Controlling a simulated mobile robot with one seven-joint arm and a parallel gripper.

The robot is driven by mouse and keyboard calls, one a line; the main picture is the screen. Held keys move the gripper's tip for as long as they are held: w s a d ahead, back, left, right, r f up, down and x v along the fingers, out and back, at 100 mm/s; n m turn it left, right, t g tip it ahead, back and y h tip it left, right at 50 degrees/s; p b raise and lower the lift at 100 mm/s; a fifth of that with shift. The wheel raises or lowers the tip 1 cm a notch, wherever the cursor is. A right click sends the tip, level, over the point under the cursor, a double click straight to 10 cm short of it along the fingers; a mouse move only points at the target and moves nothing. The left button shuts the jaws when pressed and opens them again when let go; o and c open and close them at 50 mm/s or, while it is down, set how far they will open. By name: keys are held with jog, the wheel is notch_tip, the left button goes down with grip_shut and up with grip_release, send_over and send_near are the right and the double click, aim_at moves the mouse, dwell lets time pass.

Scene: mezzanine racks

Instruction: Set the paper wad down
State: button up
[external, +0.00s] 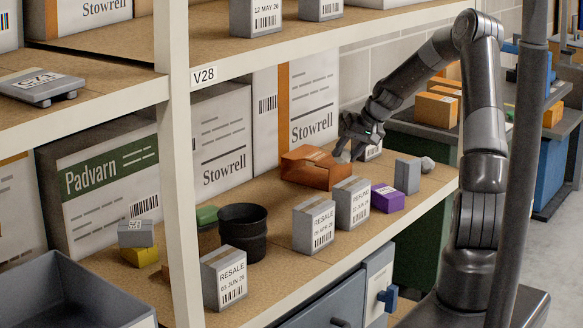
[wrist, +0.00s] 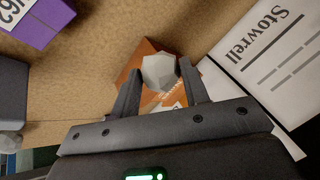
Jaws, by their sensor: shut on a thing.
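A pale grey, faceted paper wad (wrist: 158,72) sits between the fingertips of my gripper (wrist: 160,66) in the wrist view. The gripper is shut on it. In the external view, my gripper (external: 348,146) is above the shelf, near the right end of an orange-brown box (external: 305,171); the wad (external: 341,156) shows there only as a small pale patch. In the wrist view, the orange-brown box (wrist: 133,66) lies behind the wad, partly hidden by it and the fingers. I cannot tell whether the wad touches the box.
A dark round bin (external: 242,232) is at left. Large Stowrell boxes (external: 308,105) line the back. Bare shelf (external: 275,215) lies in front of the orange-brown box.

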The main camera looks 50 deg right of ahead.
jog(key=a+n+g+y, duration=0.4)
jog(key=a+n, duration=0.6)
jog(key=a, duration=1.5)
jog(key=f, duration=0.5)
jog(key=shift+s+a, duration=0.2)
jog(key=shift+s, duration=0.1)
jog(key=shift+f, duration=2)
jog(key=o, duration=0.5)
jog(key=shift+f, duration=0.15)
jog(key=shift+o, duration=0.8)
